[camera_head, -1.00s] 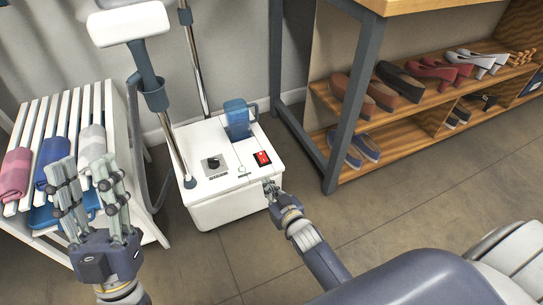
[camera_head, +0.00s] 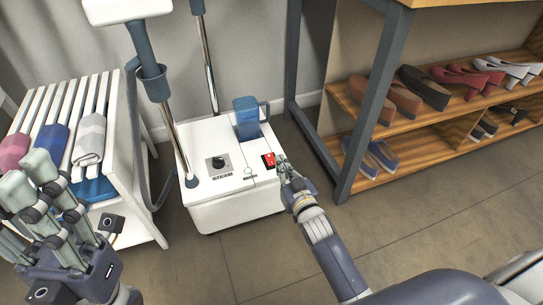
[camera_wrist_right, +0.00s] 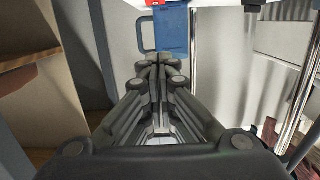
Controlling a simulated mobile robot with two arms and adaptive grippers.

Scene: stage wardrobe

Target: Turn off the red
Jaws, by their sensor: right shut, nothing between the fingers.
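The red rocker switch (camera_head: 268,160) is on the right side of the top of a white steamer base (camera_head: 235,215). A strip of the switch also shows at the top edge of the right wrist view (camera_wrist_right: 157,3). My right gripper (camera_head: 283,165) is shut and empty, its tips right beside the switch at the base's right edge. Whether they touch it I cannot tell. The closed fingers show in the right wrist view (camera_wrist_right: 158,62). My left gripper (camera_head: 28,178) is at the lower left with its fingers apart, in front of the slatted rack, holding nothing visible.
A slatted rack (camera_head: 122,150) with folded cloths stands left. A table leg (camera_head: 372,105) and shoe shelf (camera_head: 440,130) stand right. Floor in front is clear.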

